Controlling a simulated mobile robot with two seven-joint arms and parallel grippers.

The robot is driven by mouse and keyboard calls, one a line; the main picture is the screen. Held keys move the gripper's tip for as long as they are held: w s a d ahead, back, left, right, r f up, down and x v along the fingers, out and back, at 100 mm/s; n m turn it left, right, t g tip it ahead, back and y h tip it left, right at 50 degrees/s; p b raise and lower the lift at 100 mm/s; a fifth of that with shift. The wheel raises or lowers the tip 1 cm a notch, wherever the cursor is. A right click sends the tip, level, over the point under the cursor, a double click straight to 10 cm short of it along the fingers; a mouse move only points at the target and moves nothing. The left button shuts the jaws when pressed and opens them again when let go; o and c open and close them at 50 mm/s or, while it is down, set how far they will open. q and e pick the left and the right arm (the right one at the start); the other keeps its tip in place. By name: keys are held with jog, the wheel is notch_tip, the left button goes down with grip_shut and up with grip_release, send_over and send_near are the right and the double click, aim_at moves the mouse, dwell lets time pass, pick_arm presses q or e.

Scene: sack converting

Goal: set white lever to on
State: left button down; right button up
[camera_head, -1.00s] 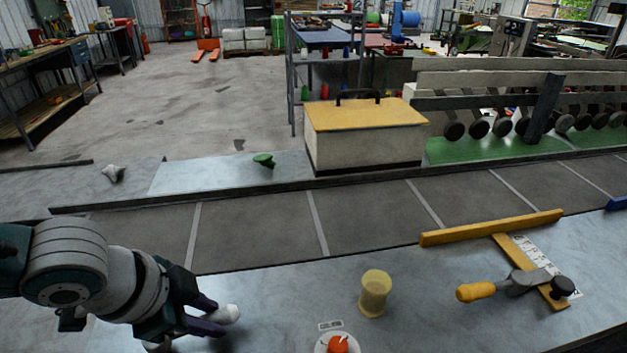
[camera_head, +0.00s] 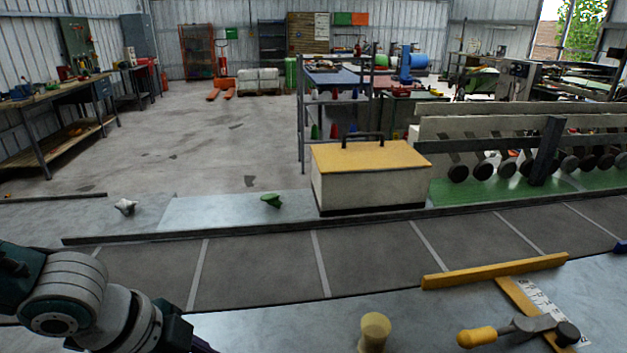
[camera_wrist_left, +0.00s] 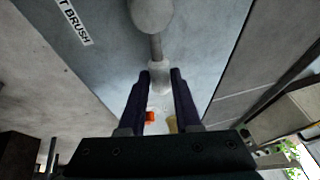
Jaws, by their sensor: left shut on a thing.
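In the left wrist view, a white lever (camera_wrist_left: 156,48) shows as a rod with a larger rounded part at the top of the picture and a pale rounded end. My left gripper (camera_wrist_left: 162,77) is shut on that pale end, with one dark finger on each side. In the head view only a sliver of that gripper's dark finger shows at the bottom edge, and the lever is out of the picture. I cannot tell which position the lever is in.
A yellow spool (camera_head: 374,331) and a yellow-handled clamp (camera_head: 478,338) stand on the near bench. Beyond the dark conveyor (camera_head: 262,264) are a white knobbed piece (camera_head: 125,207), a green one (camera_head: 270,201) and a yellow-lidded box (camera_head: 366,182). A partly visible label (camera_wrist_left: 74,20) reads "T BRUSH".

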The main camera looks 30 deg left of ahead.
pick_arm(q)
jog(key=c, duration=0.6)
grip_release()
jog(key=p+v, duration=0.2)
jog(key=v, duration=0.8)
